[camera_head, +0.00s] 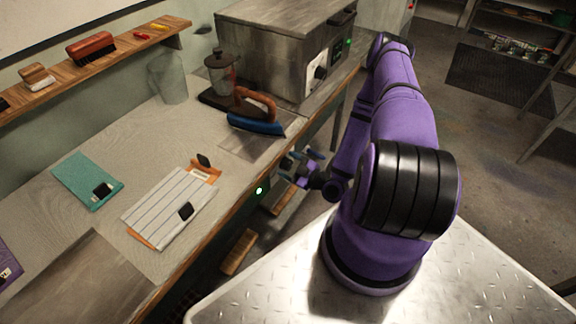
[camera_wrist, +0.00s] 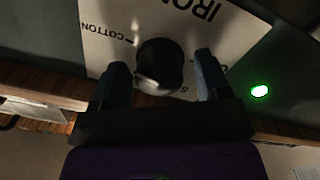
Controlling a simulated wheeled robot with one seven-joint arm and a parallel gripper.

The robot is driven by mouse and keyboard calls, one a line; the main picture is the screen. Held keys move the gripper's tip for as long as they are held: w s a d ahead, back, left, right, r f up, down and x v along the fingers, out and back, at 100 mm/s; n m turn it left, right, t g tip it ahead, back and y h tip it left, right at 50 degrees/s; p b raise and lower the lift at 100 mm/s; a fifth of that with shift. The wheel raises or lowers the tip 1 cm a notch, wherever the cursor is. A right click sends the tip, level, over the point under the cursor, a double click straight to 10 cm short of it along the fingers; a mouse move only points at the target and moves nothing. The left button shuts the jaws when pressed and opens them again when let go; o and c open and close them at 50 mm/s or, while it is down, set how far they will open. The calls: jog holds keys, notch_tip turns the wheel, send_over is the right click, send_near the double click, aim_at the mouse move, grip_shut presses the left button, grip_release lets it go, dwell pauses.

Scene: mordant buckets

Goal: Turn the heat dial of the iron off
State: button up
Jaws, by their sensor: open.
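The heat dial (camera_wrist: 159,67) is a round dark knob on a pale plate (camera_wrist: 105,16) marked "IRON" and "COTTON", seen in the wrist view. A lighter mark shows on the knob's left side; I cannot tell its exact setting. My gripper (camera_wrist: 160,80) is open, with one finger on each side of the knob and small gaps visible. In the head view my gripper (camera_head: 301,166) is at the bench's front edge, and the dial is hidden there. The blue iron (camera_head: 256,124) with a brown handle rests on the bench above.
A green light (camera_wrist: 260,90) glows right of the plate; it also shows on the bench front (camera_head: 259,190). A metal oven-like box (camera_head: 283,47) stands behind the iron. Folded cloths (camera_head: 170,207) lie to the left. An open drawer or ledge (camera_head: 239,251) is below.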

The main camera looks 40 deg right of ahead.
jog(key=c, duration=0.9)
jog(key=shift+o, duration=0.2)
